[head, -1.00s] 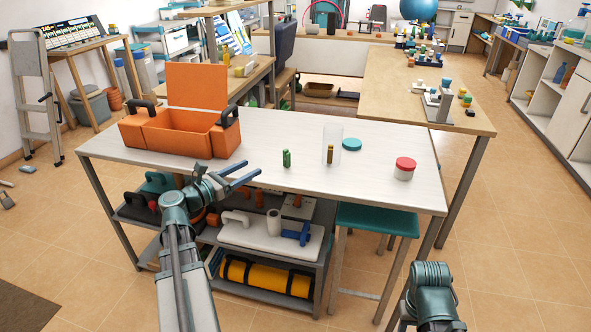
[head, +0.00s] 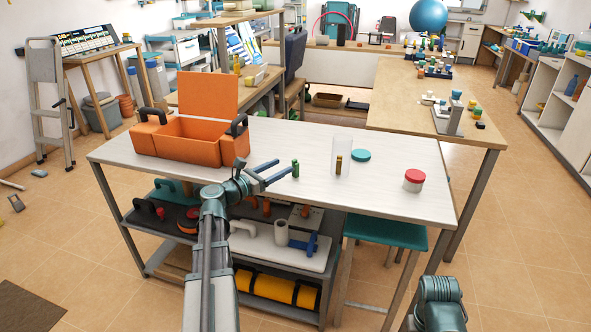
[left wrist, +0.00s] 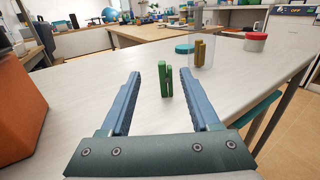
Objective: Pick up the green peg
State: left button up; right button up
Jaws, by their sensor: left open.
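The green peg (head: 295,169) stands upright on the white table (head: 300,140), near its front edge. In the left wrist view the green peg (left wrist: 165,79) shows ahead of and between the two blue fingers. My left gripper (head: 284,172) is open and empty, its fingertips just left of the peg in the head view. It also shows in the left wrist view (left wrist: 158,78). I cannot tell whether the peg is between the fingertips or just beyond them. My right arm shows at the lower right of the head view, but its gripper fingers do not show.
A clear cylinder (head: 344,153) with a brown peg (head: 339,164) stands right of the green peg. A teal lid (head: 361,155) and a red-lidded jar (head: 414,180) are further right. An open orange toolbox (head: 190,142) occupies the table's left end. A teal stool (head: 385,233) stands below.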

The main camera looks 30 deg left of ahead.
aim_at(293, 164)
pick_arm(q)
jog(key=x, duration=0.5)
jog(key=shift+d+f, duration=0.25)
jog(key=shift+d, duration=0.1)
jog(key=shift+s, duration=0.1)
grip_shut()
